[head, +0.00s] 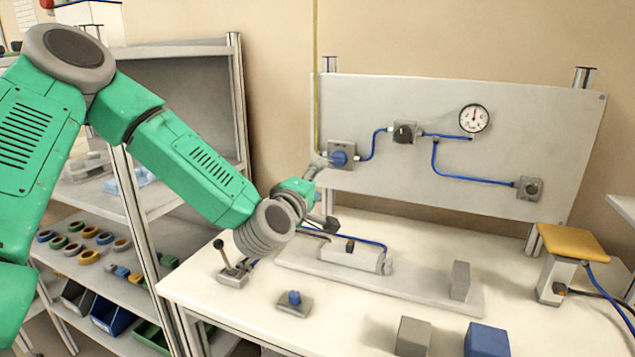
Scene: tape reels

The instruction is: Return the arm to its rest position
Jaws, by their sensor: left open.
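My left arm, green with grey joints, comes in from the left and reaches over the left part of the white table (430,322). Its gripper (326,194) is open, with the fingers spread apart and nothing seen between them. It shows in front of the upright grey panel (450,110), near the blue knob (339,158) in the picture. I cannot tell whether it touches anything. My right gripper is not in view. Several coloured tape reels (89,257) lie on a shelf at the left, partly behind my arm.
A lever (231,265), a blue button on a base (294,304) and a plate with a cylinder (349,256) are on the table. A grey block (412,337) and a blue block (487,340) are at the front. A yellow-topped stand (573,243) is at right.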

